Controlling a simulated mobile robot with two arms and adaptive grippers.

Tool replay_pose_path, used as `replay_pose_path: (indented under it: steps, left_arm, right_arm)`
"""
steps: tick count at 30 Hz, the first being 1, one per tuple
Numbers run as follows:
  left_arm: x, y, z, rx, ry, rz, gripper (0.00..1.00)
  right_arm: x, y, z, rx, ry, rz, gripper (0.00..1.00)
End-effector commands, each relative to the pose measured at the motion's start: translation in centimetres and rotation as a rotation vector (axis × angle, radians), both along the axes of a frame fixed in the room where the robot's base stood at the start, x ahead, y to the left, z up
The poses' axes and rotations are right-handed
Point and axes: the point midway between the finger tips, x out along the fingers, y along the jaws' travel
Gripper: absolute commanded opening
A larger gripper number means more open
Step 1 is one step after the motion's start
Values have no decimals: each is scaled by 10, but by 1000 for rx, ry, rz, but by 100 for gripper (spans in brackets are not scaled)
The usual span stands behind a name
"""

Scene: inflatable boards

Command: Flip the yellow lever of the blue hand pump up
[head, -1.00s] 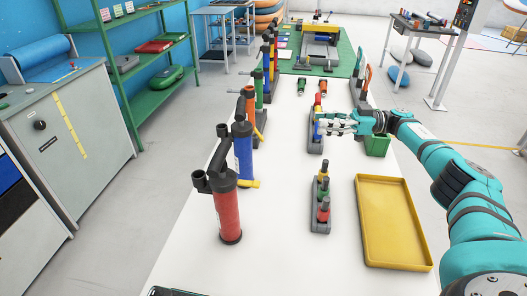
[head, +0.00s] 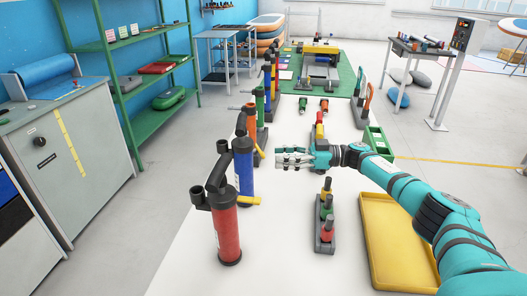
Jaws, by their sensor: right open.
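The blue hand pump (head: 243,172) stands upright on the white table, partly behind the red pump in front of it. Its yellow lever (head: 250,201) sticks out low at the pump's right side and lies roughly level. My right gripper (head: 280,158) is open and empty, with its fingers pointing left. It is to the right of the blue pump and above the lever in the picture, apart from both. My left gripper is not in view.
The red pump (head: 228,232) with its black handle stands nearest on the left. More pumps line the table's left edge behind. A grey rack (head: 324,247) with coloured pieces and a yellow tray (head: 371,250) are to the right. White table (head: 285,220) is bare between.

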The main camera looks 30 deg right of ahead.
Motion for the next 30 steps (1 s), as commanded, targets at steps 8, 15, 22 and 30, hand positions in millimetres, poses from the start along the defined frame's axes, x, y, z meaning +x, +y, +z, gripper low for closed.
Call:
replay_pose_path:
  steps: [8,15,22,30]
  left_arm:
    - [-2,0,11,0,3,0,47]
    - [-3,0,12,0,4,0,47]
    - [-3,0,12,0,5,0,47]
    - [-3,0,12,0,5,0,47]
  right_arm:
    - [22,41,1,0,1,0,42]
    - [27,50,0,-1,0,-1,42]
    - [27,50,0,-1,0,-1,40]
    - [27,50,0,-1,0,-1,4]
